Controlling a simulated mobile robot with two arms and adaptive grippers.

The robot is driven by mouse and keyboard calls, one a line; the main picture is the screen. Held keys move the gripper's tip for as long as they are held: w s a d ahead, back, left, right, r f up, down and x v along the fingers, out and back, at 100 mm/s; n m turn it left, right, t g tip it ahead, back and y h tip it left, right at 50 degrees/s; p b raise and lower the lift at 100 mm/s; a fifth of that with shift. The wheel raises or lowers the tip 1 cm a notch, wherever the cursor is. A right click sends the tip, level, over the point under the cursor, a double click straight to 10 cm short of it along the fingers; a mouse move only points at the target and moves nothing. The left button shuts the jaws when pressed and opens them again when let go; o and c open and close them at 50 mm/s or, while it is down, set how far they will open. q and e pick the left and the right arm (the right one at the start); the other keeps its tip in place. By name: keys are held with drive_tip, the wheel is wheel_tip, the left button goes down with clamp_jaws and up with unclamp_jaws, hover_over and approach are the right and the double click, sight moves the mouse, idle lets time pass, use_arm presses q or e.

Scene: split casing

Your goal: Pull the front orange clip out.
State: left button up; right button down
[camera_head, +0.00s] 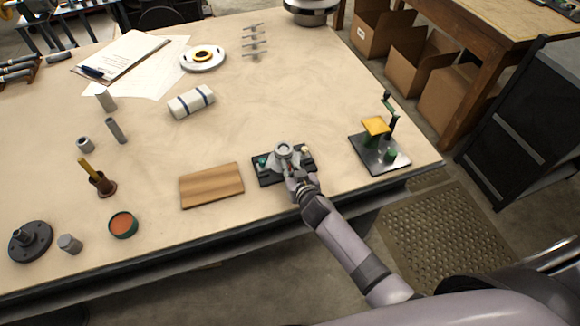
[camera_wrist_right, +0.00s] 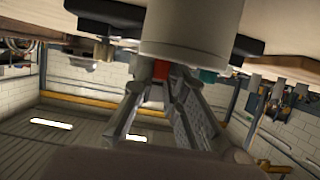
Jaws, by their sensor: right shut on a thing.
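The split casing (camera_head: 283,150), a pale grey rounded body, sits on a dark base plate (camera_head: 265,178) near the table's front edge. In the right wrist view the casing shows as a large pale cylinder (camera_wrist_right: 190,32). My right gripper (camera_head: 294,178) reaches the casing from the front. Its two fingers (camera_wrist_right: 163,86) converge in the wrist view and are shut on a small orange-red piece, the front orange clip (camera_wrist_right: 160,69), against the casing. Most of the clip is hidden by the fingers, and the gripper covers it in the head view. My left gripper is not in view.
A wooden board (camera_head: 211,185) lies left of the base plate. A metal stand with a yellow block (camera_head: 376,126) is to the right. A white roll (camera_head: 191,101) and several small parts lie farther left. The table's middle behind the casing is clear.

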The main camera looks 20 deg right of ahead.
drive_tip(key=shift+w+r, duration=0.15)
drive_tip(key=shift+r, duration=0.1)
drive_tip(key=shift+s+f, duration=0.15)
drive_tip(key=shift+s, duration=0.35)
drive_tip(key=c, duration=1.6)
unclamp_jaws()
drive_tip(key=shift+s+d, duration=0.1)
drive_tip(key=shift+s, duration=0.15)
drive_tip(key=shift+f, duration=0.1)
drive_tip(key=v, duration=1.2)
drive_tip(key=shift+f, duration=0.1)
